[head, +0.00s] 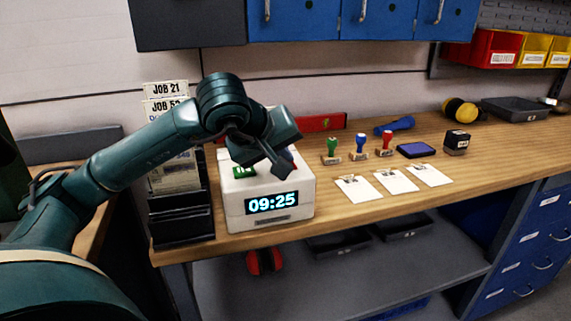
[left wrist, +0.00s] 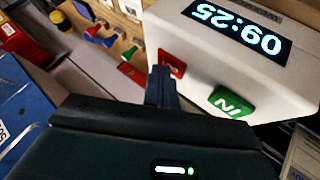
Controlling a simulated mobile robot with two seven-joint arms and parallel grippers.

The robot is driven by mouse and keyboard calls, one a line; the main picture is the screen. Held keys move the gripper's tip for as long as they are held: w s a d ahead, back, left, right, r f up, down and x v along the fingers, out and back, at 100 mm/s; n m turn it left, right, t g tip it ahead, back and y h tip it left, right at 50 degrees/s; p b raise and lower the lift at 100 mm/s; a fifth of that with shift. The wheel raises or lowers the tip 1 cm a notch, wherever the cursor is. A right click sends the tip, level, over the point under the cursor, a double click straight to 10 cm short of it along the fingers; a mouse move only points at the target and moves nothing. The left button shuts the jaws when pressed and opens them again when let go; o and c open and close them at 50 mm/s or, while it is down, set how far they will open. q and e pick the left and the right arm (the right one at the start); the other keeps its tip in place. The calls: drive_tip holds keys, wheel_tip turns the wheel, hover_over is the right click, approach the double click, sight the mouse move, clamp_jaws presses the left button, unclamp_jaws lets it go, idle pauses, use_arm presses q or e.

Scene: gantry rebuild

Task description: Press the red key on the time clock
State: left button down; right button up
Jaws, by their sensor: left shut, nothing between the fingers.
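The white time clock (head: 302,190) stands on the bench with its display reading 09:25; it also shows upside down in the left wrist view (left wrist: 200,55). Its green IN key (head: 243,171) is on the top, clear of the gripper, and shows in the left wrist view (left wrist: 233,101). The red key (left wrist: 174,62) is beside it, partly covered by my fingers there and mostly hidden in the head view. My left gripper (head: 283,170) is shut and empty, its fingertips (left wrist: 163,73) right at the red key. I cannot tell whether they touch it. My right gripper is out of view.
A black card rack (head: 182,222) stands close on the clock's left. To the right lie white cards (head: 398,181), stamps (head: 387,143) and a blue ink pad (head: 417,150). Blue cabinets (head: 388,18) hang above. The bench front right of the cards is clear.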

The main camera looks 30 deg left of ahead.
use_arm(q)
drive_tip(key=shift+r+p, duration=0.6)
drive_tip(key=shift+r, duration=0.2)
drive_tip(key=shift+r+p, duration=0.45)
drive_tip(key=shift+r, duration=0.1)
wheel_tip(320, 180, up, 4)
drive_tip(key=p, duration=0.3)
idle(0.4)
drive_tip(key=shift+s+f, duration=0.1)
